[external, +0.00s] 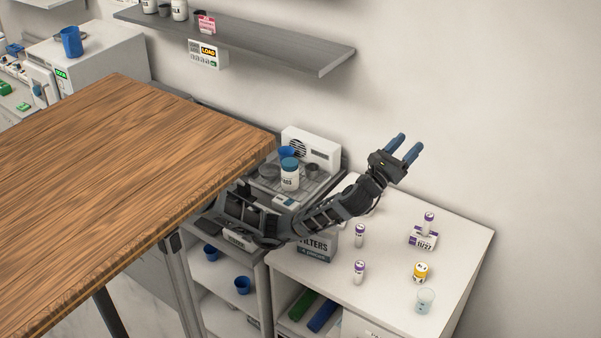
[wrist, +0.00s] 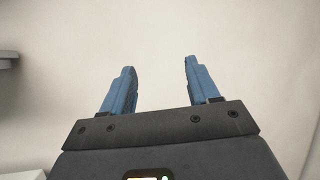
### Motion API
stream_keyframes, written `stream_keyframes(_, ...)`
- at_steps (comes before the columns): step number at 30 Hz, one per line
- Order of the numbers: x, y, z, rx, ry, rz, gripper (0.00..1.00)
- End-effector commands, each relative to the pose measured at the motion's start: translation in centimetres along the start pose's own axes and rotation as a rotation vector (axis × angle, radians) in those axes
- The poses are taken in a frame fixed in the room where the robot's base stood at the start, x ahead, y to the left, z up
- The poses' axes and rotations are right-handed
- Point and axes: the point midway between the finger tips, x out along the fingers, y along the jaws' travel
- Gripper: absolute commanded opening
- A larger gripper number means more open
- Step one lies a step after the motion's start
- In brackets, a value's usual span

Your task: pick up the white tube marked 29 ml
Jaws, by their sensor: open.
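Several small white tubes with purple bands stand on the white counter at right in the external view. One tube (external: 359,236) stands left of centre, another tube (external: 358,272) stands nearer the front, and a third tube (external: 428,223) stands on a small box marked 11/27 (external: 423,240). Their labels are too small to read, so I cannot tell which is marked 29 ml. My gripper (external: 407,147) is raised above the counter's back, fingers pointing up, open and empty. The wrist view shows both blue fingers of my gripper (wrist: 158,68) apart with only wall between them.
A yellow-topped jar (external: 420,273) and a clear beaker (external: 425,301) stand at the counter's right front. A filters box (external: 317,246) stands at its left edge. A wooden table (external: 120,190) fills the left. A grey shelf (external: 260,45) is on the wall above.

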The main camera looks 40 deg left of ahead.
Motion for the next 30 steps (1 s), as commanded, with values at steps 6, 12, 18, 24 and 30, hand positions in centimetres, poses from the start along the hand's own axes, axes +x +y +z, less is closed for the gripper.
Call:
stream_keyframes(6,-5.4,5.0,-3.9,0.096,0.199,0.255,0.6)
stream_keyframes(12,-10.0,8.6,-6.8,0.185,0.363,0.405,0.6)
stream_keyframes(18,-13.0,10.4,-10.5,0.226,0.428,0.457,0.6)
stream_keyframes(24,-15.6,11.0,-15.9,0.227,0.426,0.455,0.6)
stream_keyframes(30,-18.4,11.7,-21.7,0.226,0.423,0.453,0.6)
